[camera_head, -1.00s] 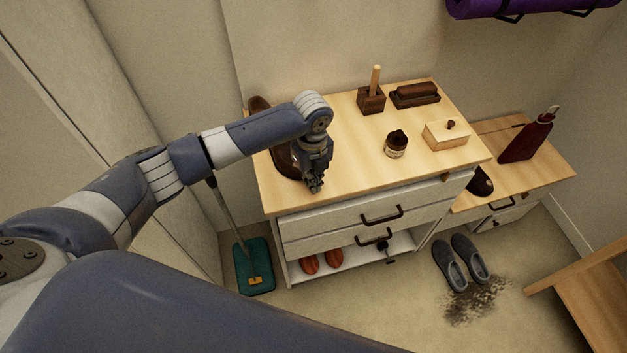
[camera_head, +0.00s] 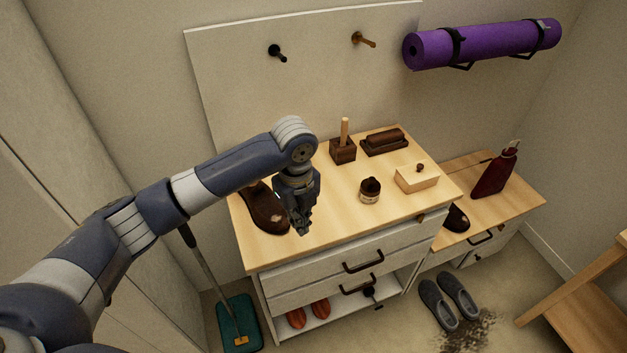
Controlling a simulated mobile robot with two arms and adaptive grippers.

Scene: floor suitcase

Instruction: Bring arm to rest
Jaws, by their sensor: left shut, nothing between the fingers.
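My left arm comes in from the left, bent at the elbow over the wooden-topped cabinet (camera_head: 330,226). My left gripper (camera_head: 304,230) points down above the front left part of the cabinet top, shut and empty. A brown shoe (camera_head: 264,208) lies on the top just left of the gripper, partly hidden behind the arm. I cannot tell how high the gripper is above the wood. My right gripper is not in view.
On the cabinet top stand a brush holder (camera_head: 343,151), a dark brush (camera_head: 384,142), a small jar (camera_head: 370,190) and a wooden box (camera_head: 416,179). A red bottle (camera_head: 494,172) stands on the lower bench. Grey slippers (camera_head: 449,300) lie on the floor beside dirt. A purple mat (camera_head: 485,43) hangs on the wall.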

